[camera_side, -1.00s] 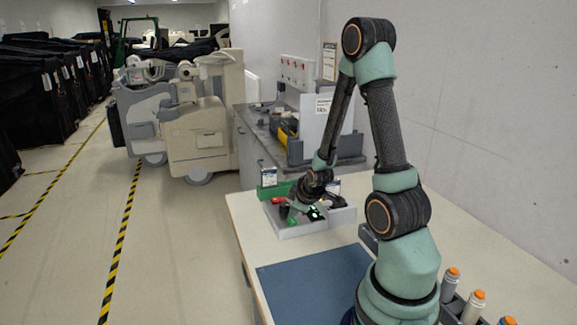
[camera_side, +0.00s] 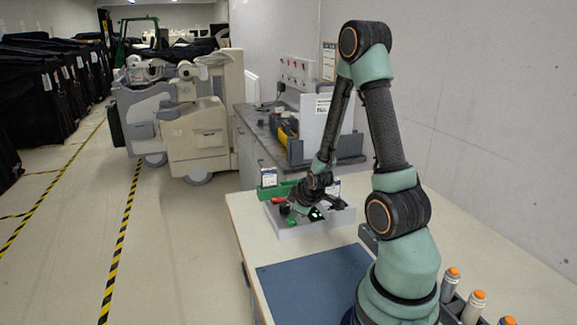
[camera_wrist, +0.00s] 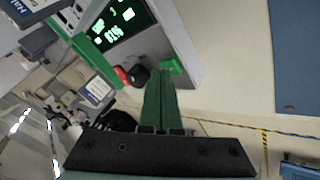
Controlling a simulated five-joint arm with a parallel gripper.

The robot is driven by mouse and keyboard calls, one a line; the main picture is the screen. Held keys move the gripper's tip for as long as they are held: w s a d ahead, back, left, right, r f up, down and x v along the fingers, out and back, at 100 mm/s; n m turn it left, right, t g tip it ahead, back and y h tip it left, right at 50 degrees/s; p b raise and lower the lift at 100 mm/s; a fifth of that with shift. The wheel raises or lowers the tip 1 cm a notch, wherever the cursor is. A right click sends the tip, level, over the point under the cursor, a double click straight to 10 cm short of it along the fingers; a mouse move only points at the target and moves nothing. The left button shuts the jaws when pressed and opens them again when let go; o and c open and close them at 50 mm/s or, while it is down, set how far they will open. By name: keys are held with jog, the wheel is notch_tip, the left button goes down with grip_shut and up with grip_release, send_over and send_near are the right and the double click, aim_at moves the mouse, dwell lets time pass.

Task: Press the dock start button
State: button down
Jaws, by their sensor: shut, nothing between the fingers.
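The dock is a grey box (camera_side: 300,229) on the pale bench in the side view, and in the wrist view its grey face (camera_wrist: 190,45) carries a dark display with green digits (camera_wrist: 120,22). A green button (camera_wrist: 172,66) sits near its edge and also shows in the side view (camera_side: 291,222). A red part (camera_wrist: 122,75) and a black knob (camera_wrist: 138,75) are beside it. My gripper (camera_wrist: 160,74) has green fingers, shut and empty, with tips just left of the green button in the wrist view. In the side view my gripper (camera_side: 298,208) is above the dock; I see no clear contact.
A blue mat (camera_side: 315,285) lies on the bench in front of the dock. Orange-topped bottles (camera_side: 476,305) stand in a rack at the right front. A grey counter (camera_side: 262,120) and beige machines (camera_side: 195,130) stand behind. The bench between dock and mat is clear.

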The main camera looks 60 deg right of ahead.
jog(key=shift+r, duration=0.8)
jog(key=shift+r, duration=2.5)
notch_tip(320, 180, up, 7)
send_over(294, 222)
